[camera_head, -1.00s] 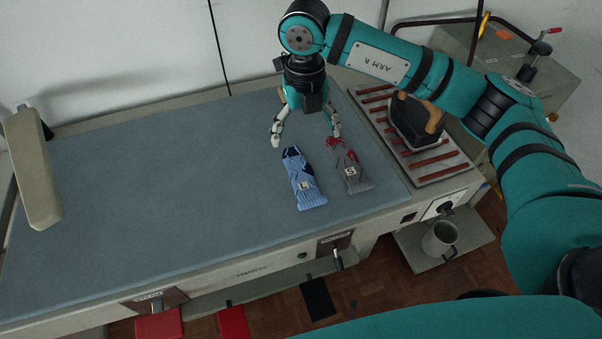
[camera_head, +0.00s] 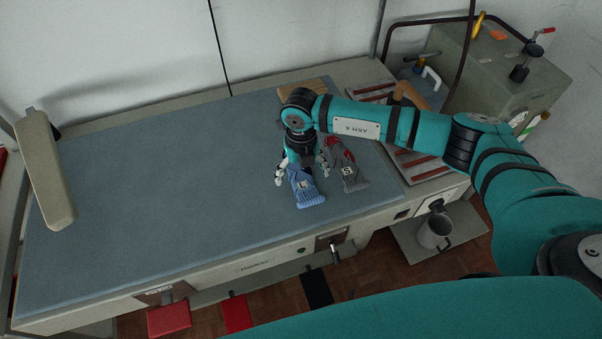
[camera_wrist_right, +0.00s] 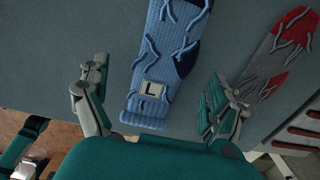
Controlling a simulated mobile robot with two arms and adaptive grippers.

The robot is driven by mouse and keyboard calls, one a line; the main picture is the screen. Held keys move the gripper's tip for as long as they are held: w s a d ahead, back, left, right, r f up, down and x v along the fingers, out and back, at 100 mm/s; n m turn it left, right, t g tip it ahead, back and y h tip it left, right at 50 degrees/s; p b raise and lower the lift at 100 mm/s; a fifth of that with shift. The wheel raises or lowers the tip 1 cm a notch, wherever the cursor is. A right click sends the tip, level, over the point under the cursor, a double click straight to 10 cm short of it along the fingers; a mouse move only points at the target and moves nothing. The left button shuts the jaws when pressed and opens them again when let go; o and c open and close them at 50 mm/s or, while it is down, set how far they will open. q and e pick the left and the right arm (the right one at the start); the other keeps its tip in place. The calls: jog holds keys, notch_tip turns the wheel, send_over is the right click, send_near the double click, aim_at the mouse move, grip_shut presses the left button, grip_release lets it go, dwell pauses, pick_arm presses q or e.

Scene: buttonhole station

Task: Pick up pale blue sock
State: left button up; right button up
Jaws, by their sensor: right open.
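The pale blue sock (camera_head: 306,188) lies flat on the blue-grey table pad, with a dark navy patch and a tag marked L. In the right wrist view the sock (camera_wrist_right: 160,62) lies between the spread fingers, its ribbed cuff towards my palm. My right gripper (camera_head: 303,175) is open and hangs over the sock, hiding its far end in the head view. The gripper also shows in the right wrist view (camera_wrist_right: 158,98), with a finger on each side of the sock and nothing held. My left gripper is not in view.
A grey and red sock (camera_head: 347,172) lies close to the right of the blue one; it also shows in the wrist view (camera_wrist_right: 272,62). A slatted iron rest (camera_head: 425,168) is further right. The pad (camera_head: 160,190) is clear to the left.

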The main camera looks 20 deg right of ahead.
jog(key=shift+f, duration=0.15)
jog(key=c, duration=1.1)
